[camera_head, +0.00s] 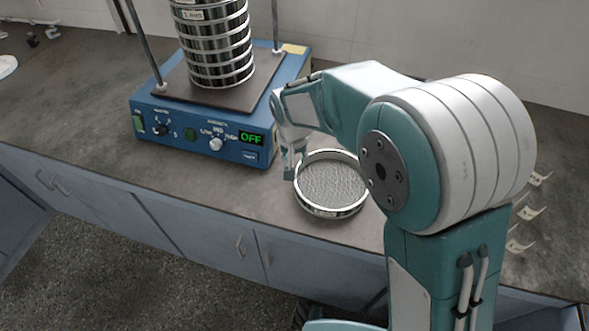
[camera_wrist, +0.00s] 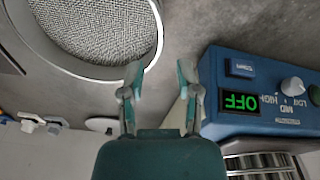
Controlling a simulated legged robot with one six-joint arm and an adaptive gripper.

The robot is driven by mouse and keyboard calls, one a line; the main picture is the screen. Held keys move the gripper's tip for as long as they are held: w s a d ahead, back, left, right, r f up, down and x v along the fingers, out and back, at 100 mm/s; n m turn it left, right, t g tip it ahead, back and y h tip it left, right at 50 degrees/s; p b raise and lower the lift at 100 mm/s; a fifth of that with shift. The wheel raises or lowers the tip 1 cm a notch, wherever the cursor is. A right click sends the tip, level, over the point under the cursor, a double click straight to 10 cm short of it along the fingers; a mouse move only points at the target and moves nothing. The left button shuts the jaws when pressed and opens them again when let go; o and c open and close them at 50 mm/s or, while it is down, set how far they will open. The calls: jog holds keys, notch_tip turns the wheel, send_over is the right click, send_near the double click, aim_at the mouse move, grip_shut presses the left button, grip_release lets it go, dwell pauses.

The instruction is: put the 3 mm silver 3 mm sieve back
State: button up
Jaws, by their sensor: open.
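The silver sieve (camera_head: 330,211), a round steel ring with a wire mesh floor, lies on the bench right of the shaker. In the wrist view the sieve (camera_wrist: 95,22) fills the upper left. My gripper (camera_head: 290,165) is open at the sieve's left rim, fingers pointing down. In the wrist view my gripper (camera_wrist: 160,75) has its left finger overlapping the rim and its right finger outside it; I cannot tell whether either touches. The blue sieve shaker (camera_head: 200,138) carries a stack of silver sieves (camera_head: 217,45) between two rods. No size label shows on the loose sieve.
The shaker's display (camera_head: 251,138) reads OFF. Its blue base stands close to my gripper's right finger in the wrist view (camera_wrist: 225,70). Several small curved pale pieces (camera_head: 530,214) lie at the bench's right. The grey bench (camera_head: 60,120) is mostly clear left of the shaker.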

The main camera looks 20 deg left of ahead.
jog(key=shift+s+r, duration=0.2)
jog(key=shift+r, duration=1.5)
jog(key=s+d+r+m+t, duration=0.1)
jog(key=s+d+r, duration=0.1)
jog(key=d+r, duration=0.55)
jog(key=s+d+r+t, duration=0.1)
jog(key=s+d+r, duration=0.25)
jog(key=d, duration=0.65)
jog(key=s+d+r+m+t, duration=0.2)
jog(key=s+d, duration=1)
jog(key=shift+s+d+r, duration=0.25)
jog(key=shift+d+r, duration=0.05)
jog(key=shift+d, duration=0.1)
